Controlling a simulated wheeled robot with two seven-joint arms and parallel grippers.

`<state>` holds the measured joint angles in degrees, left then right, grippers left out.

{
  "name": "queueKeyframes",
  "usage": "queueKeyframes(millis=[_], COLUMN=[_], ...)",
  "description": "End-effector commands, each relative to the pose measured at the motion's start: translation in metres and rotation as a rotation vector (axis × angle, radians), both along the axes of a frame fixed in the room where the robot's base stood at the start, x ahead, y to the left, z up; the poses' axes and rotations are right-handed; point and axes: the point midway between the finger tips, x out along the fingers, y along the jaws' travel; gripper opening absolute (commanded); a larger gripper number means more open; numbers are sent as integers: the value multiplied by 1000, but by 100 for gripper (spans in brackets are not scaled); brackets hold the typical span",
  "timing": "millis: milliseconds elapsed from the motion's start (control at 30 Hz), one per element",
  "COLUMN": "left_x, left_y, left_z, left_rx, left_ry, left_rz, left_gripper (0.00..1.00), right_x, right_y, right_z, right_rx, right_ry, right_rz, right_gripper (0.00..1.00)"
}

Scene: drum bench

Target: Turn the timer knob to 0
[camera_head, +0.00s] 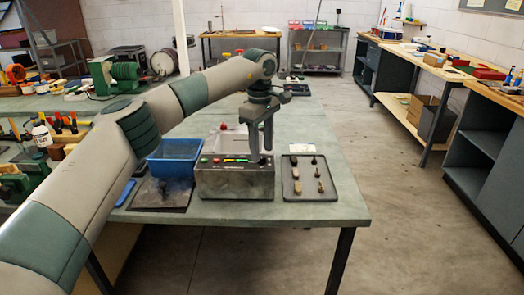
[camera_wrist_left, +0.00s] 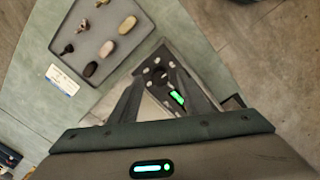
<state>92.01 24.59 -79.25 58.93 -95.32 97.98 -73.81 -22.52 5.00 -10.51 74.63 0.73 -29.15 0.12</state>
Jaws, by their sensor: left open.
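A grey control box (camera_head: 235,182) stands near the front edge of the green bench, with red and green parts along its top. In the left wrist view its top panel shows a dark round timer knob (camera_wrist_left: 160,76), ringed by pale marks, beside a green lit strip (camera_wrist_left: 177,97). My left gripper (camera_head: 261,155) points down over the right end of the box. In the wrist view its open fingers (camera_wrist_left: 160,78) spread to either side of the knob. I cannot tell whether they touch it. My right gripper is not in view.
A dark tray (camera_head: 341,196) with several small knobs or stamps lies right of the box. A blue bin (camera_head: 175,158) and a dark plate (camera_head: 161,194) are to its left. A white card (camera_head: 303,148) lies behind the tray.

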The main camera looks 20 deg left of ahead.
Motion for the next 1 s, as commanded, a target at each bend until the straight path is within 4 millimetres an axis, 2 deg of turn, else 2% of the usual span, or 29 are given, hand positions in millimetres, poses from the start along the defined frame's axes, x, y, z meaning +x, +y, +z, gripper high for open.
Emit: queueKeyframes(millis=[200,533,567,700,733,1000], left_x=[1,1,1,1,1,1], left_y=[0,0,0,0,0,0], left_z=[-16,-19,-19,-19,-19,-19], left_rx=[-1,0,0,0,0,-1], left_ry=[0,0,0,0,0,0], left_rz=[1,1,1,0,0,11], left_gripper=[43,43,40,7,2,2], right_x=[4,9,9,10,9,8], right_y=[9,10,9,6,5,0], right_z=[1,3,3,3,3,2], right_rx=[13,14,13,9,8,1], right_ry=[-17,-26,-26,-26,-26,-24], right_rz=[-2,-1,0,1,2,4], right_gripper=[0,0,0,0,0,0])
